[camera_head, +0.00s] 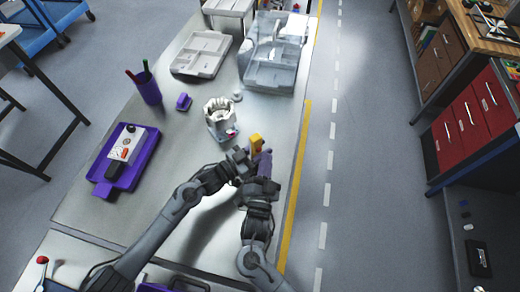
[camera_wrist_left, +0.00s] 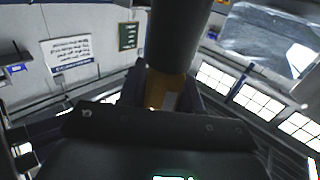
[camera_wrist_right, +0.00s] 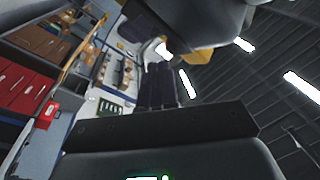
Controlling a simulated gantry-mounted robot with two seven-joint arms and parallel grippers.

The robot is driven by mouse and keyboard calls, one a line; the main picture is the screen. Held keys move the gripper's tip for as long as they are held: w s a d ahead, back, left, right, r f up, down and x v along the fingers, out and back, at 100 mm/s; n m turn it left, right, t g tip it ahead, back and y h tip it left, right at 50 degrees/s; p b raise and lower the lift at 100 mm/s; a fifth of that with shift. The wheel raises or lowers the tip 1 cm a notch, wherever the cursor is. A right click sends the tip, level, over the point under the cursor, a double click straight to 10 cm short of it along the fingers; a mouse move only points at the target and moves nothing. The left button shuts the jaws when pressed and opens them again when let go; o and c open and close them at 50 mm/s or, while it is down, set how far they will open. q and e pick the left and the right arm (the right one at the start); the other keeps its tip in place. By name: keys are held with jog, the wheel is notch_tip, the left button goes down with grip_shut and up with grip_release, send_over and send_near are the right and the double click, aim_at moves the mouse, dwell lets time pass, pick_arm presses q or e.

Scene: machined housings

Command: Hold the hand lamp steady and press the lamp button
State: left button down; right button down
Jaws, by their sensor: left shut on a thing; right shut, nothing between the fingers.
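The hand lamp, yellow in the head view (camera_head: 256,143), is held up over the front right part of the bench. My left gripper (camera_head: 243,158) is shut on it. In the left wrist view the lamp shows as a dark cylinder (camera_wrist_left: 178,35) with an orange-yellow part between the fingers. My right gripper (camera_head: 263,163) is shut and empty, close beside the lamp on its right. In the right wrist view its closed fingers (camera_wrist_right: 158,88) point up near the lamp's dark body and yellow edge (camera_wrist_right: 195,56). I cannot make out the lamp button or whether the fingers touch it.
A purple tray (camera_head: 100,188) with a white device, a purple pen cup (camera_head: 149,92), a grey tray (camera_head: 187,68) and a clear bin (camera_head: 272,72) are on the bench. The bench's right edge is close to my right gripper.

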jog(key=shift+w+a, duration=0.1)
jog(key=shift+w+a, duration=0.15)
jog(key=shift+w, duration=0.05)
jog(key=shift+w+a, duration=0.25)
jog(key=shift+w, duration=0.1)
dwell(0.8)
jog(key=shift+s, duration=0.1)
jog(key=shift+s+d, duration=0.5)
jog(key=shift+s, duration=0.15)
dwell(0.4)
jog(key=shift+s+d, duration=0.75)
jog(key=shift+s, duration=0.3)
jog(key=shift+s+d, duration=0.7)
jog(key=shift+s, duration=0.3)
pick_arm(q)
jog(key=c, duration=0.7)
grip_release()
